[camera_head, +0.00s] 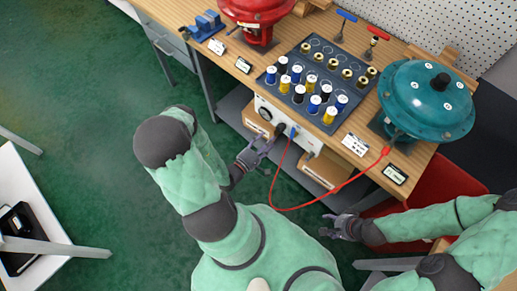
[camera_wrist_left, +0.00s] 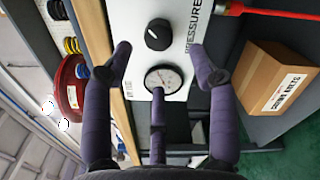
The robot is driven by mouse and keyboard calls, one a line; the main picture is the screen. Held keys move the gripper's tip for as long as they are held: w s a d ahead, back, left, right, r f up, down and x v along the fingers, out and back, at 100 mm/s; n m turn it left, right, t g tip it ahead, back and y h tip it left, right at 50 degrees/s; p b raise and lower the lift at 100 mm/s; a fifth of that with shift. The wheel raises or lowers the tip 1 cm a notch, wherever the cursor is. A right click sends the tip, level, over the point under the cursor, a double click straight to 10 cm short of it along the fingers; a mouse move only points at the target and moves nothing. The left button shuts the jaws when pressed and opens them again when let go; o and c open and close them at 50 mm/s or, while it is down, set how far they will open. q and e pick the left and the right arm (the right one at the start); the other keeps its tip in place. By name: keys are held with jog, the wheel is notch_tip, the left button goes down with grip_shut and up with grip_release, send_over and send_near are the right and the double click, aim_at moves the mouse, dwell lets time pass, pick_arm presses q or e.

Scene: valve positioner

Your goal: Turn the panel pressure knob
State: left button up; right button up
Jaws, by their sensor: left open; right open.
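The white pressure panel (camera_head: 306,139) is set in the front of the workbench. In the left wrist view, the black round knob (camera_wrist_left: 158,33) with a white pointer line sits on this panel (camera_wrist_left: 180,40), beside the PRESSURE lettering. A round white gauge (camera_wrist_left: 163,79) is next to it. My left gripper (camera_head: 262,147) is in front of the panel; in the wrist view its spread fingers (camera_wrist_left: 161,51) lie on either side of the knob, apart from it. My right gripper (camera_head: 338,226) is open and empty, low and away from the panel.
A red hose (camera_head: 330,203) runs from the panel to the teal actuator (camera_head: 428,100). A dark tray (camera_head: 318,64) of spools and a red actuator (camera_head: 255,12) are on the bench. Cardboard boxes (camera_wrist_left: 278,78) sit on the shelf beneath.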

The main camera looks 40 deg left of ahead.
pick_arm(q)
jog(key=shift+s+a, duration=0.15)
jog(key=shift+s, duration=2.45)
